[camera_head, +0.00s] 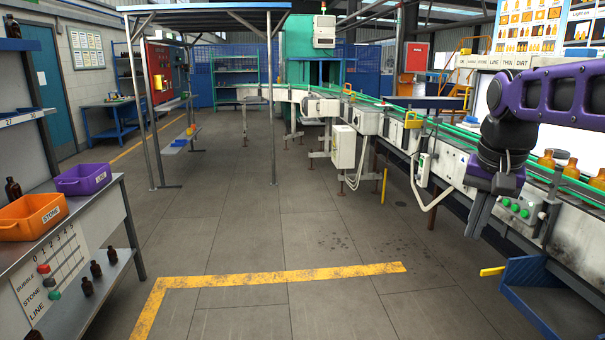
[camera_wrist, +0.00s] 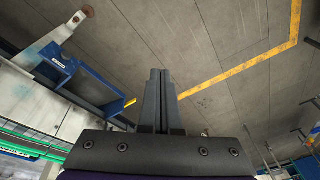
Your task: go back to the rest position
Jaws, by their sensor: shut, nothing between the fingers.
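My purple and black arm reaches in from the right of the head view. My gripper (camera_head: 474,230) hangs at its end, pointing down in front of the conveyor. In the wrist view my gripper (camera_wrist: 160,74) has its two dark fingers pressed together, with nothing between them. Bare floor shows beyond the fingertips. Amber bottles (camera_head: 571,168) stand on the conveyor (camera_head: 450,167) to the right of my gripper, apart from it.
A blue tray (camera_head: 530,272) sits low at the conveyor's front, below right of my gripper. At left, an orange bin (camera_head: 32,217) and a purple bin (camera_head: 83,180) stand on a bench, with dark bottles (camera_head: 87,287) on its lower shelf. The middle floor is clear, with yellow lines (camera_head: 280,277).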

